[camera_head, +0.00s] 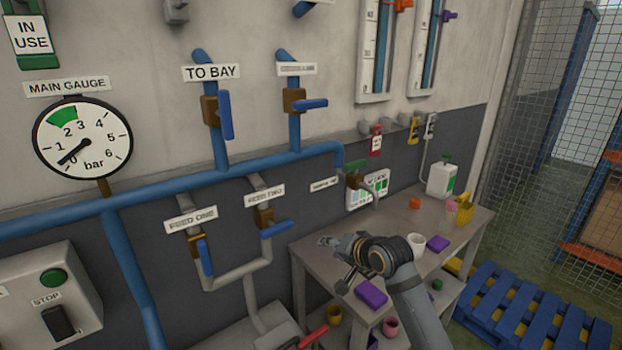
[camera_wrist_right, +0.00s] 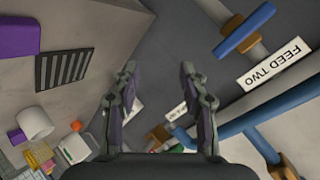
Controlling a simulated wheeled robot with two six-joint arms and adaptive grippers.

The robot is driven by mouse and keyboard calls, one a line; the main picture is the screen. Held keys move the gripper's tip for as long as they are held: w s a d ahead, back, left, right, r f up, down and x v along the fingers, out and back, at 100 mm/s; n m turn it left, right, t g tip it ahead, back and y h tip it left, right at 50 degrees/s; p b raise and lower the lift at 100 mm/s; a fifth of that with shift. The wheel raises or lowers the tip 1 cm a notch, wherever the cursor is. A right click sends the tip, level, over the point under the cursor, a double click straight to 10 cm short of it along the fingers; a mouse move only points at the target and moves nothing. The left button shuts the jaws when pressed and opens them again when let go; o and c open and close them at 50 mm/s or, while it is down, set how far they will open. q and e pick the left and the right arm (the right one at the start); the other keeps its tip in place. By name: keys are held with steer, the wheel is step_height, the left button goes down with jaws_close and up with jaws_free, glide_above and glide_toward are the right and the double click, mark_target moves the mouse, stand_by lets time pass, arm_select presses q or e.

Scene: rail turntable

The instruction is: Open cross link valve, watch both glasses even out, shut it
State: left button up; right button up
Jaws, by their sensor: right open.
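Two sight glasses with scales, the left one (camera_head: 374,50) and the right one (camera_head: 424,50), hang on the wall, their tops cut off. Blue shows in both, but I cannot compare levels. No label clearly reads cross link. A valve with a blurred label has its blue handle (camera_head: 311,105) crosswise to its pipe. The TO BAY handle (camera_head: 226,114) lies along its pipe. My right gripper (camera_head: 336,263) is open and empty above the bench, below the pipes; its fingers also show in the right wrist view (camera_wrist_right: 158,70). My left gripper is out of view.
The FEED ONE handle (camera_head: 205,255) and FEED TWO handle (camera_head: 275,230) are below the main pipe (camera_head: 180,182). The bench (camera_head: 300,248) carries a white mug (camera_head: 416,244), purple blocks and a white jug (camera_head: 441,180). A blue pallet (camera_head: 535,310) is on the floor at right.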

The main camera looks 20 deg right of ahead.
steer(key=w+d+r+m+t+y, duration=0.1)
steer(key=w+r+m+t, duration=0.3)
steer(key=r, duration=1.3)
steer(key=m+t+y, duration=0.2)
steer(key=y, duration=0.1)
glide_toward(314, 104)
steer(key=p+x, duration=0.5)
steer(key=x, duration=0.5)
steer(key=shift+w+a, duration=0.1)
steer(key=shift+w, duration=0.05)
steer(key=shift+w+a+f, duration=0.1)
steer(key=shift+w, duration=0.3)
steer(key=shift+c, duration=0.5)
jaws_close()
